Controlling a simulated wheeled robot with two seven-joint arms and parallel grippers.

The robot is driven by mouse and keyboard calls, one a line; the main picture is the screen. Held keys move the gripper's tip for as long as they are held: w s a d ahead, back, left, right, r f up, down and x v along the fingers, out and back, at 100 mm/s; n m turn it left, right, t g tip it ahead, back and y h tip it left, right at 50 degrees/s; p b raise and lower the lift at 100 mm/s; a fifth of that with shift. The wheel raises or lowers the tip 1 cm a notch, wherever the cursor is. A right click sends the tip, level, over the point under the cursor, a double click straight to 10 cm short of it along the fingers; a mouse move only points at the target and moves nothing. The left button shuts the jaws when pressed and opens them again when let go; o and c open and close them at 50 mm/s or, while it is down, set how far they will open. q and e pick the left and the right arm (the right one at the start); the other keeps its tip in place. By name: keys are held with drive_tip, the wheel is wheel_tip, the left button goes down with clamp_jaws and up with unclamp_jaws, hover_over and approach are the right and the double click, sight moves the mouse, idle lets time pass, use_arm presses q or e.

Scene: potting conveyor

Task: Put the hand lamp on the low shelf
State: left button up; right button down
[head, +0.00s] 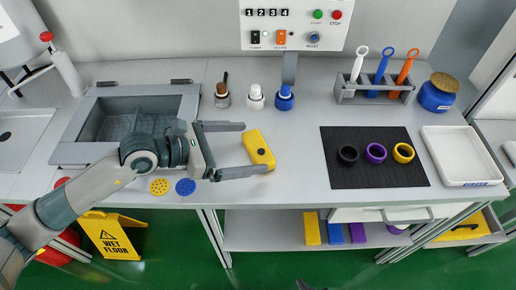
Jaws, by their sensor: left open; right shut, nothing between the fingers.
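A yellow block-shaped thing (261,144), which looks like the hand lamp, lies on the grey worktop left of centre. My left gripper (248,148) is open, with its two dark fingers pointing right. The lower finger's tip is close to the lamp's lower end and the upper fingertip is near its top; I cannot tell if they touch it. The low shelf (265,236) runs under the worktop, with its left part bare. Only a dark tip of my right gripper (304,285) shows at the bottom edge; it is shut and empty.
Yellow, blue and purple blocks (312,228) stand on the shelf's middle. A black mat (350,177) with three rings, a white tray (452,143) and a tool rack (348,98) occupy the right. A sink (90,103) and wet-floor sign (112,234) are left.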

sight(257, 146)
use_arm(q)
drive_tip(key=shift+d, duration=0.1)
drive_tip(key=shift+w+d+f, duration=0.15)
drive_tip(key=shift+w+d+f+p, duration=0.15)
drive_tip(key=shift+d+p, duration=0.15)
drive_tip(key=shift+p, duration=0.1)
drive_tip(key=x, duration=0.2)
drive_tip(key=p+x, duration=0.1)
drive_tip(key=x, duration=0.1)
drive_tip(key=shift+a+f, duration=0.15)
drive_tip(key=shift+f, duration=0.1)
drive_tip(key=c, duration=0.9)
use_arm(e)
drive_tip(key=s+d+f+g, duration=0.2)
drive_tip(key=s, duration=0.3)
drive_tip(key=shift+s+d+f+h, duration=0.3)
drive_tip(key=shift+s, duration=0.1)
use_arm(q)
drive_tip(key=shift+r, duration=0.15)
